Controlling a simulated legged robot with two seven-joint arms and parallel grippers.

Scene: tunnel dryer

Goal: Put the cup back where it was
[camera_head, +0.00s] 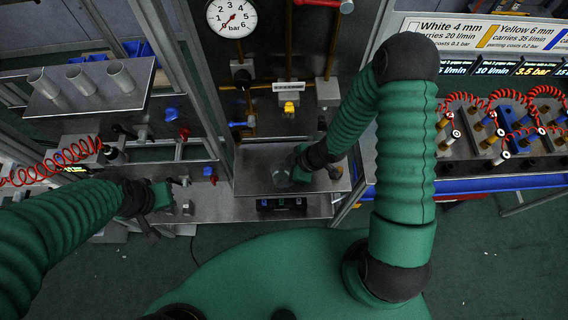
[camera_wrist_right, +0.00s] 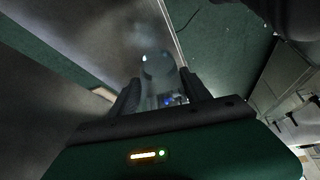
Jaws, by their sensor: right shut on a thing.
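Whether the cup's base touches the shelf is hard to tell. My left gripper (camera_head: 168,200) is at the lower left, beside a metal bench edge; its fingers are too small and dark to read.
A pressure gauge (camera_head: 232,17) and a yellow valve (camera_head: 289,107) are on the panel behind the shelf. Three metal tubes (camera_head: 82,80) stand on a plate at upper left. Red coiled hoses hang at both sides. A blue-edged bench (camera_head: 480,184) stands at right.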

